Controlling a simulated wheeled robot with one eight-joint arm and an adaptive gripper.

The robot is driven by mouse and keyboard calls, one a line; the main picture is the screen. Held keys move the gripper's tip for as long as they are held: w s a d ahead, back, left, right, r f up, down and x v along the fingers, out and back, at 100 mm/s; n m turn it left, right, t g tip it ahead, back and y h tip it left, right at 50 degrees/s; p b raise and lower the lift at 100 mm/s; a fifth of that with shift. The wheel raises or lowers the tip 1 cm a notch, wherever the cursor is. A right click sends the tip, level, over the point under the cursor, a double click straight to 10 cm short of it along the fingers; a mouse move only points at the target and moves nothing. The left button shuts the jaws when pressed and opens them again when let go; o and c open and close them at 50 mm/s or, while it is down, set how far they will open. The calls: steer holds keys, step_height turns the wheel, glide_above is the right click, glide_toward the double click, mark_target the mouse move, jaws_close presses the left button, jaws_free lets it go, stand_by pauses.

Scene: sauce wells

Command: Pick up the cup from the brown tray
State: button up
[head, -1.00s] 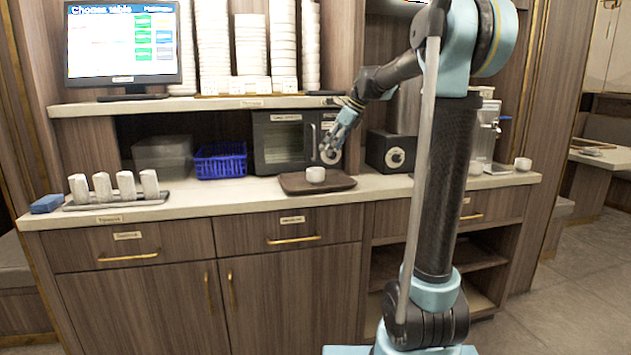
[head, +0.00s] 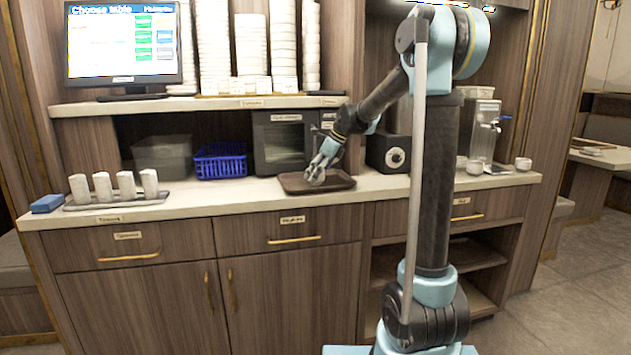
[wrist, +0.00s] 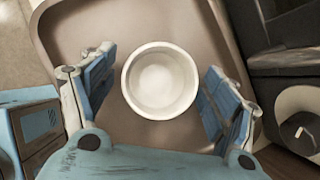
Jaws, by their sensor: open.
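The white cup (wrist: 160,80) stands upright on the brown tray (wrist: 70,32) in the wrist view, with its opening facing the camera. My gripper (wrist: 158,85) is open, with one blue-padded finger on each side of the cup and a gap on both sides. In the head view my gripper (head: 319,170) is low over the brown tray (head: 340,184) on the counter. There the cup is mostly hidden by the fingers.
A black microwave (head: 282,142) stands behind the tray. A black box with a round dial (head: 388,152) is to its right, and a blue basket (head: 220,161) to its left. Rolled white towels (head: 125,184) stand at the left. Another white cup (head: 523,164) is at the far right.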

steer(key=shift+a+f, duration=0.15)
steer(key=shift+f, duration=0.15)
steer(key=shift+c, duration=0.6)
steer(key=c, duration=1.1)
